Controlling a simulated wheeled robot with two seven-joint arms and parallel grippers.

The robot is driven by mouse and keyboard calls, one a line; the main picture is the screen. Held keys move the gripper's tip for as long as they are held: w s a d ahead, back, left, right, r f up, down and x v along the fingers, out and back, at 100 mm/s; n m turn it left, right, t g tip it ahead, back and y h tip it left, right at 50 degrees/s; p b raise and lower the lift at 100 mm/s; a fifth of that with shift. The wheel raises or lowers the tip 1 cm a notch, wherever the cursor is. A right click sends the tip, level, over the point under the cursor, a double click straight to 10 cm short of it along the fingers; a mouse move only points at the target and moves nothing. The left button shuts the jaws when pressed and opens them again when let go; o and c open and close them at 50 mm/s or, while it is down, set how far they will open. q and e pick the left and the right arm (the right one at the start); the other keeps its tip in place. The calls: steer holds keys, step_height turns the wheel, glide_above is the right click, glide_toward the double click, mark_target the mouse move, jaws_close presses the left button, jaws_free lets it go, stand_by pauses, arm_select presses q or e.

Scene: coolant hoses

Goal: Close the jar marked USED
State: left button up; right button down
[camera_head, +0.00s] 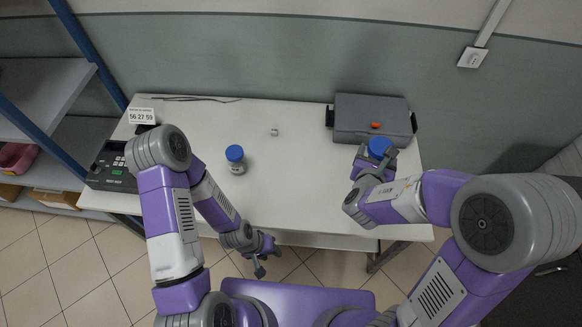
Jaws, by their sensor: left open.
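A clear jar with a blue lid (236,158) stands upright on the white table, left of the middle. Its label is too small to read. A second blue lid or blue-topped jar (380,146) shows at the right, in front of the grey case. My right gripper (377,158) is right at it, with fingers beside it; whether they grip it is unclear, and what lies below the blue top is hidden. My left gripper (262,262) is open and empty, low at the table's front edge, apart from the left jar. I cannot tell which jar is marked USED.
A grey case (368,118) with an orange piece (375,125) on it stands at the back right. A small metallic item (274,132) lies mid-table. A dark device (112,168) and a number display (142,115) stand at the left. The table's middle (300,180) is clear.

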steer(key=shift+w+a, duration=0.1)
arm_select(q)
steer(key=shift+o, duration=0.6)
steer(key=shift+s, duration=0.1)
arm_select(e)
steer(key=shift+r, duration=0.1)
arm_select(q)
steer(key=shift+o, duration=1.1)
steer(key=shift+f, duration=0.1)
arm_select(e)
steer(key=shift+a, duration=0.1)
arm_select(q)
steer(key=o, duration=0.6)
step_height(320, 180, down, 3)
steer(key=b, duration=0.3)
steer(key=shift+f, duration=0.15)
steer(key=shift+o, duration=0.2)
step_height(320, 180, down, 10)
steer(key=b, duration=1)
arm_select(e)
steer(key=w+a+f, duration=0.5)
steer(key=a+f, duration=0.2)
steer(key=a, duration=0.1)
steer(key=w+a+f+m+h, duration=0.1)
steer(key=w+a+f, duration=0.5)
steer(key=a, duration=0.3)
steer(key=shift+a+f, duration=0.15)
steer(key=shift+f, duration=0.35)
